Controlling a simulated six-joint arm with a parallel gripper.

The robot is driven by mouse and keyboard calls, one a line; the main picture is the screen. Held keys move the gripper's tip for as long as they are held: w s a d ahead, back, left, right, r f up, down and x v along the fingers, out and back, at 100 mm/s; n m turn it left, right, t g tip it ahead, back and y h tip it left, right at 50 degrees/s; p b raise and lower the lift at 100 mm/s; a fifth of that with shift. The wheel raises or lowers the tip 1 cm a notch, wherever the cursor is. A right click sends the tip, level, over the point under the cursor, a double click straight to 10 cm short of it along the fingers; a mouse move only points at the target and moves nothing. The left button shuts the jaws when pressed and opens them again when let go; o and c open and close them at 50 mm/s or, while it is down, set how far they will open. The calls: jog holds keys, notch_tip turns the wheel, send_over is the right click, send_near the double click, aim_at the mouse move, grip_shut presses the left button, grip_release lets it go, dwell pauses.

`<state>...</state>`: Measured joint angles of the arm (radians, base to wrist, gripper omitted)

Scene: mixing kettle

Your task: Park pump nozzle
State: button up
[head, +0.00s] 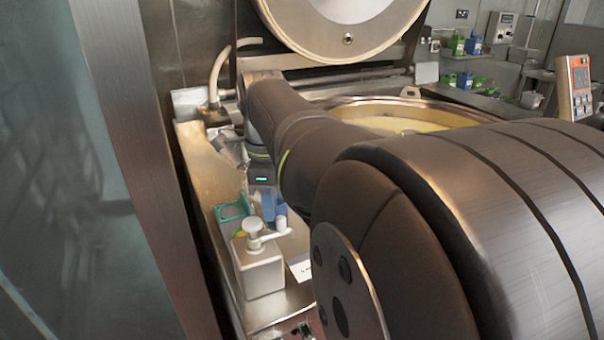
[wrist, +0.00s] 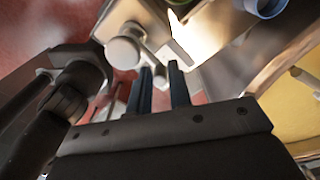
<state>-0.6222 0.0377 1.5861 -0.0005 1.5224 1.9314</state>
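The pump dispenser is a pale, square-sided container (head: 259,270) on the steel ledge. On it sits a white pump head (head: 253,228), whose nozzle (head: 278,234) points right in the head view. In the wrist view, the round white pump head (wrist: 123,51) is left of my fingertips. My gripper (wrist: 161,72) has two dark blue fingers with a gap between them, so it looks open. The fingertips are close to the nozzle's end; whether they touch it cannot be told. In the head view, my gripper hangs just behind the dispenser, its fingers partly hidden.
A teal square frame (head: 232,211) lies behind the dispenser on the narrow ledge (head: 198,160). The kettle (head: 425,114) with yellowish contents stands right, its round lid (head: 340,20) raised. A steel upright (head: 143,170) is close on the left. A curved hose (head: 218,68) stands at the back.

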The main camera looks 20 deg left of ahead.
notch_tip(320, 180, up, 11)
jog(key=shift+f, duration=0.15)
dwell(0.8)
jog(key=shift+o, duration=1.3)
jog(key=shift+a, duration=0.1)
jog(key=o, duration=1.5)
jog(key=w+a+n, duration=0.1)
jog(key=a+n, duration=0.1)
jog(key=w+a+n, duration=0.1)
jog(key=a+n, duration=0.1)
jog(key=a, duration=0.1)
jog(key=a+n, duration=0.1)
jog(key=a, duration=0.1)
jog(key=shift+w+a+f+n, duration=0.2)
jog(key=shift+w+a+n, duration=0.15)
jog(key=shift+w+n, duration=0.05)
jog(key=shift+o, duration=0.2)
notch_tip(320, 180, down, 10)
jog(key=shift+a, duration=0.1)
notch_tip(320, 180, up, 10)
